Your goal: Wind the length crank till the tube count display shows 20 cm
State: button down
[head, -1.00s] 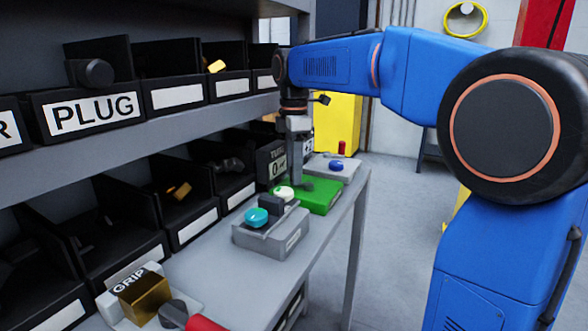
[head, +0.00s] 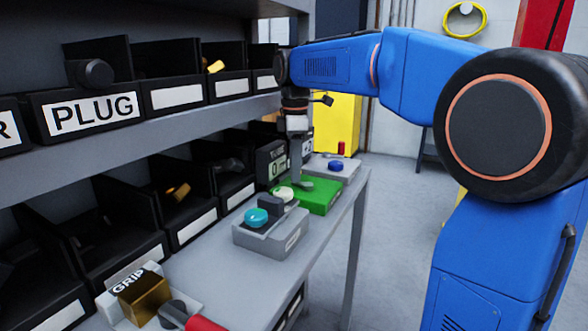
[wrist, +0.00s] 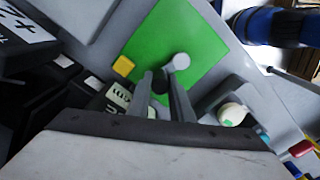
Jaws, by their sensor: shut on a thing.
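The green crank box (head: 322,200) stands on the grey bench, and its top also shows in the wrist view (wrist: 205,30). A light grey crank arm (wrist: 180,62) sits on it, with a dark knob (wrist: 160,80) near its end. My gripper (head: 296,180) points down over the box. Its fingers (wrist: 163,88) are shut around the knob in the wrist view. The tube count display (head: 277,168) behind the box shows a 0; my gripper hides part of it.
A grey box with a teal button (head: 256,216) stands in front of the green box. Another grey box with a blue button (head: 336,165) stands behind it. Black bins line the shelves on the left. A gold block (head: 143,297) lies at the near end. Open floor (head: 400,210) lies right of the bench.

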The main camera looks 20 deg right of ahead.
jog(key=m, duration=0.1)
jog(key=d+m, duration=0.1)
jog(key=m, duration=0.1)
jog(key=shift+w+d+m, duration=0.15)
jog(key=shift+w+m, duration=0.15)
jog(key=shift+w, duration=0.05)
jog(key=m, duration=0.1)
jog(key=d+m, duration=0.1)
jog(key=shift+m, duration=0.4)
jog(key=m, duration=0.1)
jog(key=d+m, duration=0.1)
jog(key=m, duration=0.1)
jog(key=d+m, duration=0.1)
jog(key=m, duration=0.1)
jog(key=shift+s, duration=0.15)
jog(key=m, duration=0.2)
jog(key=s+d+m, duration=0.1)
jog(key=m, duration=0.2)
jog(key=shift+d, duration=0.2)
jog(key=shift+s+d+m, duration=0.2)
jog(key=shift+s+m, duration=0.15)
jog(key=shift+m, duration=0.7)
jog(key=shift+s+d+m, duration=0.2)
jog(key=shift+s+m, duration=0.15)
jog(key=shift+m, duration=0.7)
jog(key=c, duration=1.6)
grip_release()
